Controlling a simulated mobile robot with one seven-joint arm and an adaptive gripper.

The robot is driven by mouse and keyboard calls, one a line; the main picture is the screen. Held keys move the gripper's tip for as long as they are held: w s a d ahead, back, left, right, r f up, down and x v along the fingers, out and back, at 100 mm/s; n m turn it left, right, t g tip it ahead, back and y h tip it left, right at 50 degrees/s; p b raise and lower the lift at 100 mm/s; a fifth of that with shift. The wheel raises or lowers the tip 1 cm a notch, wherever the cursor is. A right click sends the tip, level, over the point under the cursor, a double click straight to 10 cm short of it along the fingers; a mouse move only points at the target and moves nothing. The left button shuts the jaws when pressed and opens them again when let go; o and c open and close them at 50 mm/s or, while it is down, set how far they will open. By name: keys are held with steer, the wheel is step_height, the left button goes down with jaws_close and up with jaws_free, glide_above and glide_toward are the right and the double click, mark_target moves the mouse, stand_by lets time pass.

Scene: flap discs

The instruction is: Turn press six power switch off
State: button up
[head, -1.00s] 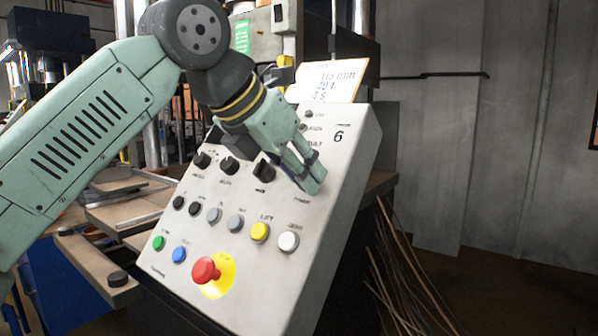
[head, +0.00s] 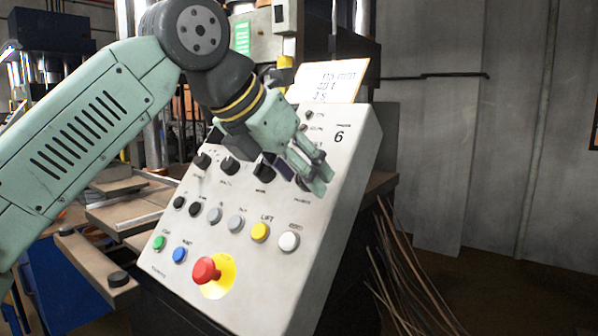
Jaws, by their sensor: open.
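The grey sloped control panel (head: 215,228) carries a large "6" at its upper right. My gripper (head: 321,179) is open, with its fingers at the upper right of the panel face, at the right end of the row of black knobs. A dark part of the power switch (head: 302,184) shows beside the fingers, above a small blurred label. The fingers hide most of this switch, so I cannot tell its position or whether they touch it.
Black knobs (head: 230,166) stand left of my gripper. Below are several push buttons, including a yellow one (head: 260,232) and a white one (head: 289,241), and a red mushroom button (head: 206,270). A paper sign (head: 330,80) stands behind the panel's top.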

steer(key=v, duration=0.7)
steer(key=shift+r, duration=0.15)
steer(key=shift+s, duration=0.15)
